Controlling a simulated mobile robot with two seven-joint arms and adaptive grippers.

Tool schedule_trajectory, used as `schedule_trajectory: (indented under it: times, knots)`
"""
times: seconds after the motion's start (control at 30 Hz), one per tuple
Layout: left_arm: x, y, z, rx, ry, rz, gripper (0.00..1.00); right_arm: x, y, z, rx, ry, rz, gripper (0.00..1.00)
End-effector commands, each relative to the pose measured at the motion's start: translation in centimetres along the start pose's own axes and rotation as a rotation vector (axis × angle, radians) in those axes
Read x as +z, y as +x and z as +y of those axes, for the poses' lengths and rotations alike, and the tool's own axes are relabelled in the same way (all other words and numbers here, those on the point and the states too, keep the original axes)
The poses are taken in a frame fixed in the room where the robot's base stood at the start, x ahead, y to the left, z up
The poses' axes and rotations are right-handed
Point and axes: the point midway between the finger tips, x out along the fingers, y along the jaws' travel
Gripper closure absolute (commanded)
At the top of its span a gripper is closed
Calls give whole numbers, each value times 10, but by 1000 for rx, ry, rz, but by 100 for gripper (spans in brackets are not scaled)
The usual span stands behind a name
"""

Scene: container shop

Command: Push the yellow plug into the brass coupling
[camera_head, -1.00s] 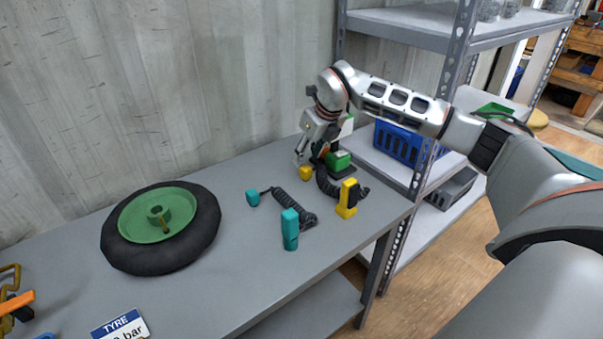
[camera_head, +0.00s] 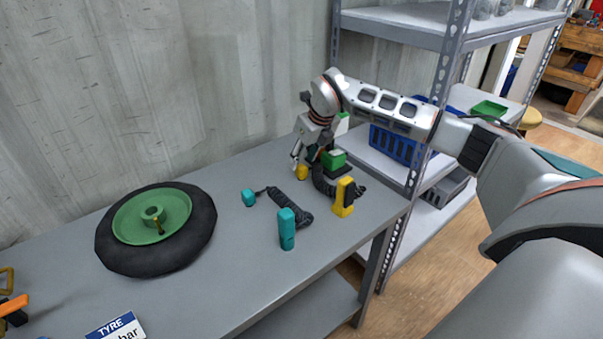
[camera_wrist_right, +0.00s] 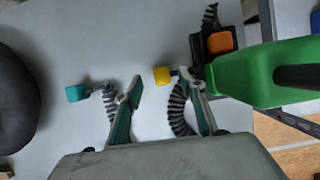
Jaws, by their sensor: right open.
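The yellow plug (camera_head: 301,172) lies on the grey bench at the end of a black coiled cable, near a yellow handle (camera_head: 344,197). My right gripper (camera_head: 297,165) is low over the bench at the plug. In the right wrist view the gripper (camera_wrist_right: 162,84) is open, and the plug (camera_wrist_right: 162,75) shows between the fingertips, closer to the right finger. I cannot tell whether a finger touches it. A small brass-coloured stub (camera_head: 159,226) shows at the wheel's green hub; I cannot tell whether it is the brass coupling. My left gripper is out of view.
The black tyre (camera_head: 202,232) lies farther left. Metal shelves (camera_head: 400,25) stand right.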

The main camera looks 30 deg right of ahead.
Motion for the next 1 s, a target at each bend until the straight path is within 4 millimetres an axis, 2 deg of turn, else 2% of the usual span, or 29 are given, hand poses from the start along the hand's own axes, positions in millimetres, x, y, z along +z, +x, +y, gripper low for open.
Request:
schedule_trajectory:
  times: [0.4, 0.77, 0.8, 0.93, 1.0]
  knots:
    - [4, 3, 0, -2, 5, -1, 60, -5, 50, -2, 1, 2, 4, 60]
    - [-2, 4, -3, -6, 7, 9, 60, -4, 52, -2, 0, 0, 1, 60]
    - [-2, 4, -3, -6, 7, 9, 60, -4, 52, -2, 0, 0, 1, 65]
    - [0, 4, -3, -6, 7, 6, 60, -4, 52, -2, 0, 0, 1, 99]
    - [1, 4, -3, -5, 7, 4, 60, -4, 52, -2, 0, 0, 1, 99]
